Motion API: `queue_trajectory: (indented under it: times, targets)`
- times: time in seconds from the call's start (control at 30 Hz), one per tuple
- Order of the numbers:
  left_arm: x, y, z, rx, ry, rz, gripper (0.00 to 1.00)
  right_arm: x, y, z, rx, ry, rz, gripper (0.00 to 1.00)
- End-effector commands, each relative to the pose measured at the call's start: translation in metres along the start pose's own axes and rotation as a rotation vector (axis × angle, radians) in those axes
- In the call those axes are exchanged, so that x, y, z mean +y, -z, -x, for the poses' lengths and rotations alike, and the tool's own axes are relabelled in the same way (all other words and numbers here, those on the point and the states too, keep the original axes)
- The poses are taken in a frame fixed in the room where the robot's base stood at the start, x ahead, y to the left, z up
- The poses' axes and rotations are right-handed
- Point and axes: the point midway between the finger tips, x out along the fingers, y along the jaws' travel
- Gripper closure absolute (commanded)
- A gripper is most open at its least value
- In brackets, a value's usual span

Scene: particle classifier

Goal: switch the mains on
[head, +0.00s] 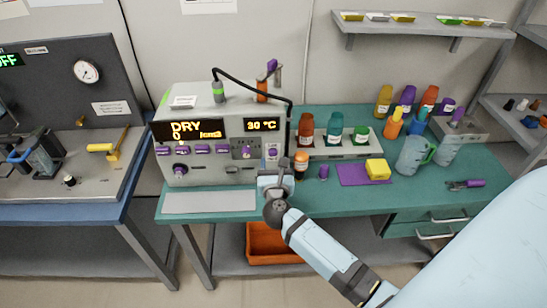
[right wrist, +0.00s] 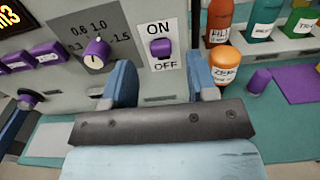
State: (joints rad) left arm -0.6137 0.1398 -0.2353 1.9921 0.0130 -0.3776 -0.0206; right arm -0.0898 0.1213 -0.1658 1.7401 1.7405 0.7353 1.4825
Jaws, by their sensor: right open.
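The mains switch is a small purple knob (right wrist: 160,47) on a white plate marked ON above and OFF below, on the front of the grey classifier machine (head: 225,175). In the head view the switch plate (head: 271,153) is small, just above my right gripper (head: 275,175). In the right wrist view my right gripper (right wrist: 162,78) is open, its two blue fingers apart and the space between them empty. The switch shows beyond and between the fingertips, with no contact visible. I cannot tell which way the switch is set. My left gripper is out of view.
A purple dial (right wrist: 96,52) sits left of the switch. An orange-capped bottle (head: 301,165) and a small purple piece (head: 324,171) stand close right. A bottle rack (head: 345,148) is behind them. The machine's displays (head: 187,130) are lit.

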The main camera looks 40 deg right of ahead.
Motion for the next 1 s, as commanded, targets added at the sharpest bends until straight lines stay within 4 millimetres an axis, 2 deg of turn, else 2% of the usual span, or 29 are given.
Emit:
queue_trajectory:
  times: [0.03,0.2,0.4,0.6,1.0]
  targets:
    - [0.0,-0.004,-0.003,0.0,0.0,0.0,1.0,0.0,0.004,0.015,0.003,0.0,-0.002,0.47]
    - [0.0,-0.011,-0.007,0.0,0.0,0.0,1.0,0.0,0.003,0.053,0.002,0.0,-0.002,0.47]
    - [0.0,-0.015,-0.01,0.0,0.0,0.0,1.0,0.0,0.002,0.085,0.001,0.0,-0.001,0.47]
    - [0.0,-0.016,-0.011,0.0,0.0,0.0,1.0,0.0,-0.001,0.098,-0.001,0.0,0.0,0.47]
    - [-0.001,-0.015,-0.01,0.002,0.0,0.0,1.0,0.0,-0.001,0.098,-0.001,0.0,0.0,0.47]
